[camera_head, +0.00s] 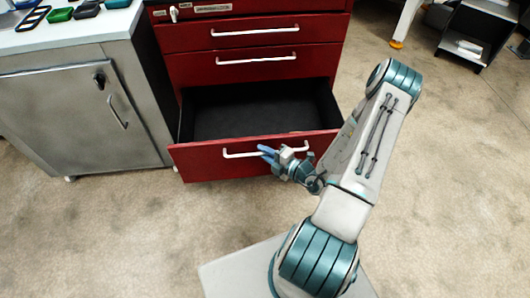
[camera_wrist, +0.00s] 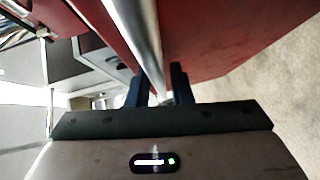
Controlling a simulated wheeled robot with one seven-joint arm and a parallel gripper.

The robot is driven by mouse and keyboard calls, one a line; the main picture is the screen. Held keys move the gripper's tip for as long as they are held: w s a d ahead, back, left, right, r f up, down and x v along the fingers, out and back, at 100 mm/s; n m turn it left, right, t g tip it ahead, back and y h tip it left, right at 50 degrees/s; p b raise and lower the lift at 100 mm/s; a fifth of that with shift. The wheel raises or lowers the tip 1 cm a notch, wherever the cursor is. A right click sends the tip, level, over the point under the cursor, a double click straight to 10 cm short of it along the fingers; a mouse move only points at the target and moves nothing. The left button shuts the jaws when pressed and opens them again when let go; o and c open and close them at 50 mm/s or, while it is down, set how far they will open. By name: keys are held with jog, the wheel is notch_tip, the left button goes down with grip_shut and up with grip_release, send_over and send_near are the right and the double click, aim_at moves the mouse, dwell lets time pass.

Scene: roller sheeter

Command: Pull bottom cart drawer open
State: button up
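The red cart's bottom drawer (camera_head: 215,161) is pulled well out in the head view, and its dark, empty inside shows. Its pale bar handle (camera_head: 240,154) runs along the front face. My gripper (camera_head: 271,153) is at the right part of this handle. In the wrist view the silver handle bar (camera_wrist: 147,45) passes between the two dark fingers of my gripper (camera_wrist: 158,86), which appear closed around it. The exact contact at the fingertips is partly hidden.
Two drawers above (camera_head: 255,73) are closed. A grey metal cabinet (camera_head: 85,115) stands to the left, with coloured trays (camera_head: 60,14) on top. A dark shelf unit (camera_head: 478,35) is at the back right.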

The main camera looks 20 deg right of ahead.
jog(key=p+v, duration=0.1)
jog(key=v, duration=1.2)
jog(key=shift+s+d+p, duration=0.25)
jog(key=shift+s+p, duration=0.05)
jog(key=shift+s, duration=0.05)
jog(key=shift+r, duration=0.15)
jog(key=s+a+r+n+g+y+p, duration=0.1)
jog(key=a+r+n+g+p, duration=0.5)
jog(key=r+n, duration=0.7)
jog(key=s+a+r+n+g+y+p, duration=0.1)
jog(key=a+r+n+g+p, duration=0.2)
jog(key=a+r+n+g, duration=0.8)
jog(key=s+d+r+n+t+h+p, duration=0.1)
jog(key=r+n+h+p, duration=0.3)
jog(key=r+n, duration=0.7)
jog(key=s+d+r+n+t+h+p, duration=0.2)
jog(key=r+n+h, duration=0.4)
jog(key=r+n, duration=0.5)
jog(key=n+t+p, duration=0.1)
jog(key=n+t, duration=0.1)
jog(key=n, duration=0.1)
jog(key=shift+t+p, duration=0.3)
jog(key=shift+p, duration=0.1)
